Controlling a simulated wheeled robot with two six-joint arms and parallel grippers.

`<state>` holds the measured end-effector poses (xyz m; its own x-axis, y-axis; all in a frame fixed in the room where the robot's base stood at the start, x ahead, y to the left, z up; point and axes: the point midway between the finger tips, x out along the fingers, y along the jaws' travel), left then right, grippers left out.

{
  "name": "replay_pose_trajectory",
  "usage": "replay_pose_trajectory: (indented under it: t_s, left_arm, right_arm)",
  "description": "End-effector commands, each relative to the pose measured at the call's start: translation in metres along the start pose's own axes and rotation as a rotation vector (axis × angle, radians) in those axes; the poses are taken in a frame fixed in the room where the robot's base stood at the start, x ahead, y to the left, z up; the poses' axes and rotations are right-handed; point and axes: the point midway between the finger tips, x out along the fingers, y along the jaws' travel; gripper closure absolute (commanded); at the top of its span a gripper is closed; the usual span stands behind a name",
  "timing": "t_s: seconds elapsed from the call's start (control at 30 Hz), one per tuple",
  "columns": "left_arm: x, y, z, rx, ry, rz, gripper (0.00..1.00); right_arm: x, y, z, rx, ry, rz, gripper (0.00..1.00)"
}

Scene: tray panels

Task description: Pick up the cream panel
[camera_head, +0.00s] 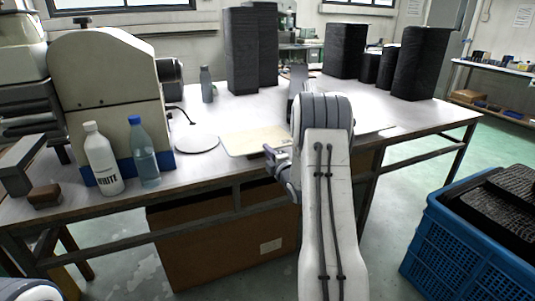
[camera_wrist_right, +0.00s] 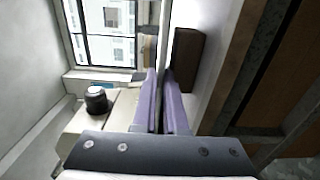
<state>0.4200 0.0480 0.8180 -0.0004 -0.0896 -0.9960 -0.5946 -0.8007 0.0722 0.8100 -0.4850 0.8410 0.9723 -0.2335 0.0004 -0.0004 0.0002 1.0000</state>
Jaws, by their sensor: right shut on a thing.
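The cream panel (camera_head: 248,142) is a thin flat sheet, level at the front edge of the table in the head view. Whether it rests on the tabletop or is slightly raised, I cannot tell. My right gripper (camera_head: 271,154) is at its front right edge, shut on it. In the right wrist view the two purple fingers of this gripper (camera_wrist_right: 163,95) are close together, with the panel hardly visible between them. My right forearm hides part of the table to the right of the panel. My left gripper is out of view.
A beige machine (camera_head: 108,85) stands at the left, with a white bottle (camera_head: 103,160) and a blue-grey bottle (camera_head: 143,155) before it. Tall black stacks (camera_head: 242,50) stand at the back. A blue crate (camera_head: 465,245) is on the floor at right.

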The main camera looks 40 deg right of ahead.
Motion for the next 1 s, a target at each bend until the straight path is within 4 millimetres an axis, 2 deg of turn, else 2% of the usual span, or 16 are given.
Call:
replay_pose_trajectory:
  t_s: [0.03,0.37,1.0]
  left_arm:
    - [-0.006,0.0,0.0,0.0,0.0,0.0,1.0]
    - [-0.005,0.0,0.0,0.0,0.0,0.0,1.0]
    - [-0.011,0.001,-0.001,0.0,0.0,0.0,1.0]
  right_arm:
    - [0.0,0.01,0.0,-0.001,0.0,0.002,1.0]
    - [-0.003,0.01,0.0,0.0,-0.001,0.0,1.0]
    - [-0.07,0.045,0.001,-0.001,-0.003,0.002,1.0]
